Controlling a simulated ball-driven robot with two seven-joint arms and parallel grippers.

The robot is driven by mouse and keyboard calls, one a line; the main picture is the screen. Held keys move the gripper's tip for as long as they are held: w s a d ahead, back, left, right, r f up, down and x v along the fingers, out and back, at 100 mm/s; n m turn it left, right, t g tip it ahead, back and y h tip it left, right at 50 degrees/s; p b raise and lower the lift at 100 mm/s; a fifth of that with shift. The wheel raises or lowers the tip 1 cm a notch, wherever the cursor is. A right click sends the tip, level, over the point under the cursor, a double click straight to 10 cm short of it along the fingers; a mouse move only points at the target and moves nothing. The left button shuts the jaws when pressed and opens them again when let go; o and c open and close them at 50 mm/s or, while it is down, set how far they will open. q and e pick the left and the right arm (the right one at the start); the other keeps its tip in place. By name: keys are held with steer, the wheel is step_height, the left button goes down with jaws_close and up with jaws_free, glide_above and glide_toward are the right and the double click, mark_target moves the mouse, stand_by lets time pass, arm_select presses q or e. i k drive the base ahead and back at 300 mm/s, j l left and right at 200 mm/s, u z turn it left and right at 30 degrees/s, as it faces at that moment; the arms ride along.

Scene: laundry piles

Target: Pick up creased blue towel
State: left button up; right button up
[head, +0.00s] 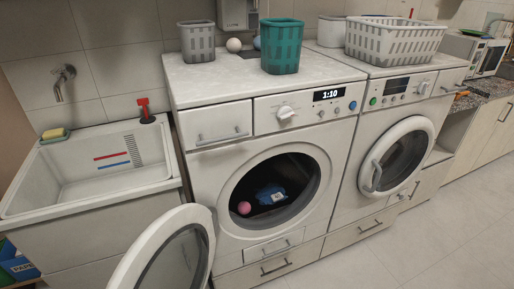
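The creased blue towel (268,193) lies as a small crumpled heap inside the drum of the left front-loading machine (209,179), with a pale patch on it. A pink ball (244,208) lies in the drum to its left. The machine's round door (201,216) is swung open to the left. Neither of my grippers shows in the head view.
A sink (25,199) stands at the left, with a sponge (55,133) on its rim. A second machine (349,200) at the right has its door closed. A teal bin (281,47) and a white basket (394,42) stand on top. The floor (440,235) at the lower right is clear.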

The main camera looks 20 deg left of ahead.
mark_target(272, 194)
steer(key=i+l+u, duration=0.4)
steer(key=l, duration=0.25)
steer(key=i+l+u, duration=0.15)
steer(key=l, duration=0.2)
steer(key=i, duration=0.1)
